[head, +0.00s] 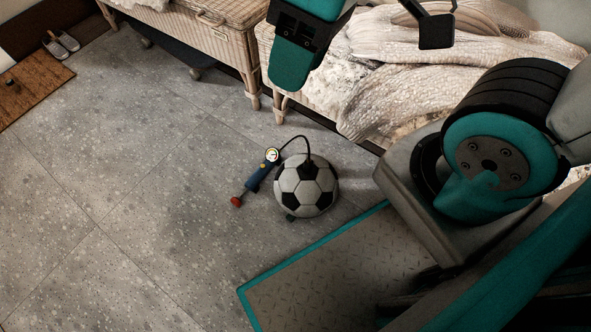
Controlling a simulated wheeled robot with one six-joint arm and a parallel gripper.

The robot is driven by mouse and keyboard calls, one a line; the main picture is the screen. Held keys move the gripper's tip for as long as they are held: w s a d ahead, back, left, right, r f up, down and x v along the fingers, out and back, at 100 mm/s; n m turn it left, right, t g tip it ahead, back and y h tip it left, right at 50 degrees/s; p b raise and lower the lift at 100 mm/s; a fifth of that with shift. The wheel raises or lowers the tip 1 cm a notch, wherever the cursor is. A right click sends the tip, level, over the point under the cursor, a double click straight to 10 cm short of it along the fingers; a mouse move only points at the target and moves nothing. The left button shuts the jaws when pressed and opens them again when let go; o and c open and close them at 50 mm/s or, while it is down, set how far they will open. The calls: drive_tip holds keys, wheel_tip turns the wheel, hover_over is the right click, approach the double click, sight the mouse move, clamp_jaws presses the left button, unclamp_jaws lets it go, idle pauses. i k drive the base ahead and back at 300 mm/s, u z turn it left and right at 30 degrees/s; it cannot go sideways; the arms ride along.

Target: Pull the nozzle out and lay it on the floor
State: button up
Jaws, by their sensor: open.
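A black-and-white football (306,187) sits on the grey tiled floor near the middle of the head view. A small black nozzle (308,160) stands at the top of the ball, seemingly in it. A thin black hose (290,139) arches from it to a blue hand pump (260,175) with a round white gauge and red end. The pump lies on the floor just left of the ball. My gripper (290,68) hangs at the top edge, teal and black, apart from the ball and empty as far as I see. Its fingers overlap in this view.
Wicker benches (218,36) line the top, one bearing a pale crumpled blanket (400,70). A brown mat (32,87) and grey slippers (60,44) are at the upper left. The floor (120,230) left of the pump is clear.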

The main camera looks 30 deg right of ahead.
sight(308, 165)
drive_tip(key=u, duration=0.7)
drive_tip(key=k, duration=1.35)
drive_tip(key=z, duration=0.5)
drive_tip(key=i, duration=1)
